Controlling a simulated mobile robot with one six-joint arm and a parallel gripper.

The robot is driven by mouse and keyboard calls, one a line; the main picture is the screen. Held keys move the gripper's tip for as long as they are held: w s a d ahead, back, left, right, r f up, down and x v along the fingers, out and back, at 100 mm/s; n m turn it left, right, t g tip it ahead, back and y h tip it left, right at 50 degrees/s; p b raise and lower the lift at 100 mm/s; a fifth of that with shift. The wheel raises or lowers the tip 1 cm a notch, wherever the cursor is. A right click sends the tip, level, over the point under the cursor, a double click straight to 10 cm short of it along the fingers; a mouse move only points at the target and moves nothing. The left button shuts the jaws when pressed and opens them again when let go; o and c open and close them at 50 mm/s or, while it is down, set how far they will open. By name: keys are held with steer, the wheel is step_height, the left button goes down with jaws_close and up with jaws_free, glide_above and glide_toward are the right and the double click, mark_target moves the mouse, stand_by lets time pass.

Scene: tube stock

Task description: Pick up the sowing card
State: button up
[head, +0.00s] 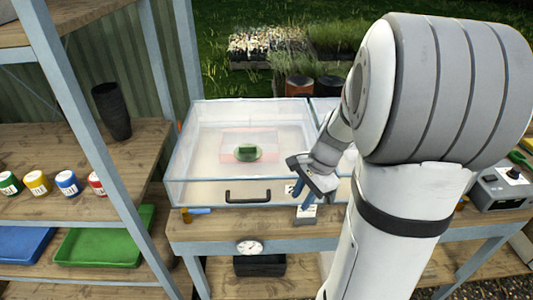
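My gripper (303,193) hangs in front of the clear-walled propagator box, near its front right, with its jaws pointing down toward the bench edge. A small white piece with dark markings (306,212) is right below the fingertips at the bench's front. It may be the sowing card, but it is too small to read. I cannot tell whether the fingers touch it or how far apart they are. My arm covers much of the right side of the bench.
The clear box (182,160) with a black handle (248,196) stands on the wooden bench (205,230); a green item (247,153) is inside. A round dial (250,247) is at the bench front. Shelves with several tubs and a black pot stack (113,112) stand left. A grey control box (501,188) is right.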

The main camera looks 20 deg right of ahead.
mark_target(299, 216)
steer(key=w+d+f+m+y+p, duration=0.1)
steer(key=w+d+f+m, duration=0.15)
steer(key=d+m, duration=0.3)
steer(key=shift+m, duration=0.25)
steer(key=x, duration=0.7)
steer(key=shift+s+a+f+p, duration=0.15)
steer(key=shift+a+f+p, duration=0.1)
steer(key=shift+a+p, duration=0.15)
steer(key=shift+c, duration=0.4)
steer(key=shift+d, duration=0.1)
jaws_close()
